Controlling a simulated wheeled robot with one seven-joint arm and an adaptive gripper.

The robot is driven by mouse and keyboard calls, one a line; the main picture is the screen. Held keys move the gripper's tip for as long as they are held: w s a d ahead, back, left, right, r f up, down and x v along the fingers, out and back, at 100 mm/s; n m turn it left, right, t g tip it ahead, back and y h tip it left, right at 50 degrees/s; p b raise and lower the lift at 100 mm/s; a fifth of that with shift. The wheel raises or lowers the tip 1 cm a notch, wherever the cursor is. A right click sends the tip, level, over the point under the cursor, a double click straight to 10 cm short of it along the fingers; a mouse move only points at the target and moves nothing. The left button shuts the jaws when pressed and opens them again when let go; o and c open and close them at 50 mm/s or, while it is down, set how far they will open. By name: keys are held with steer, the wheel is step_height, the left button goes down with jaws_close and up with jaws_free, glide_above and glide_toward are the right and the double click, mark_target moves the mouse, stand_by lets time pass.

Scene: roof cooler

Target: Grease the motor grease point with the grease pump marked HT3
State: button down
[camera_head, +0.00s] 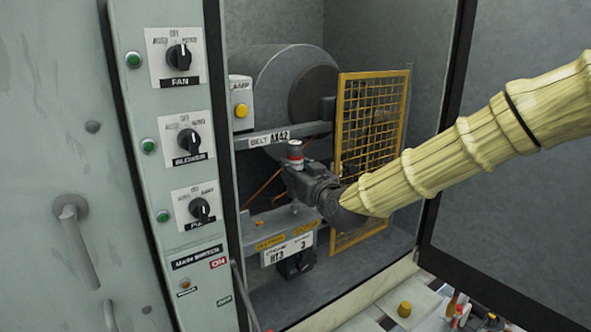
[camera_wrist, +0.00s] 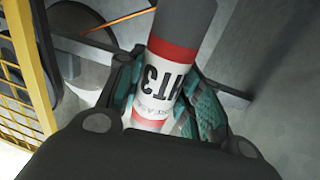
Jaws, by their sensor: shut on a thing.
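The grease pump (camera_wrist: 163,85) is a grey cylinder with red bands and a white label reading HT3. My gripper (camera_wrist: 165,100) is shut on it, with teal finger pads on both sides of the label. A white plate (camera_head: 287,249) reading HT3 and 3 is fixed to a rail below, under a yellow label. A dark motor-like part (camera_head: 297,264) sits beneath the plate. I cannot make out the grease point or the pump's other end.
A yellow mesh guard (camera_head: 372,120) stands right behind my wrist. A rail labelled BELT AX42 (camera_head: 270,140) crosses behind the gripper. The control panel (camera_head: 180,120) with knobs is at left, and a dark open door (camera_head: 510,200) at right. Small items, including a yellow-capped one (camera_head: 404,309), lie below.

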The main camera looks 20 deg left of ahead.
mark_target(298, 147)
steer(key=shift+f+b, duration=0.75)
steer(key=shift+f, duration=0.35)
steer(key=shift+r, duration=0.7)
steer(key=shift+f+b, duration=0.45)
steer(key=shift+f, duration=0.2)
steer(key=shift+r, duration=0.65)
stand_by(0.6)
steer(key=shift+f+b, duration=0.35)
steer(key=shift+f, duration=0.3)
steer(key=shift+r, duration=0.7)
steer(key=shift+r+p, duration=1.45)
steer(key=shift+r, duration=2.15)
